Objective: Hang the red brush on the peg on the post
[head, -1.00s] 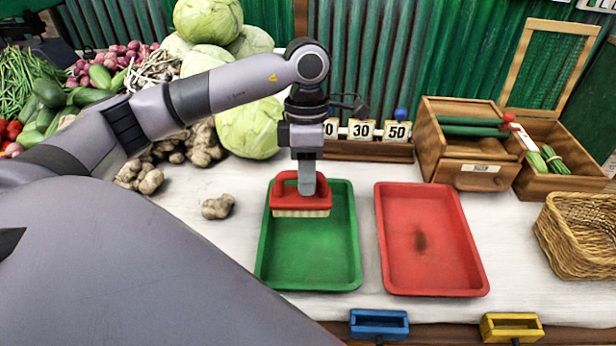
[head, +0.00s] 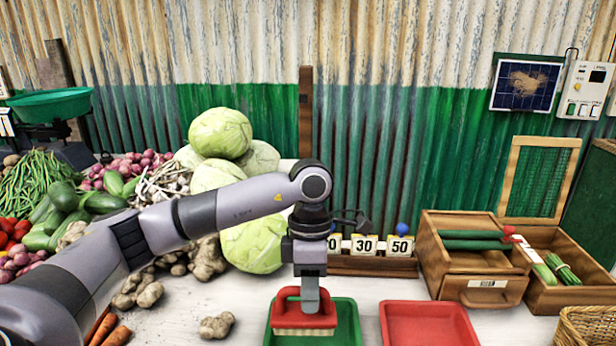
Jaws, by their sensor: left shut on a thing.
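The red brush (head: 304,321) has a red handle and pale bristles along its bottom. It is upright over the green tray (head: 349,327); I cannot tell whether the bristles touch the tray floor. My left gripper (head: 308,303) points straight down and is shut on the brush's handle. The wooden post (head: 305,110) stands upright against the corrugated wall, behind the arm and beside the cabbages. Its lower part is hidden, and I cannot make out a peg on it. My right gripper is not in view.
Cabbages (head: 221,133) are piled left of the post. Number cards (head: 364,245) in a wooden rack stand behind the gripper. A red tray (head: 430,325) lies to the right, wooden boxes (head: 481,289) beyond it. A green scale pan (head: 48,105) is far left.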

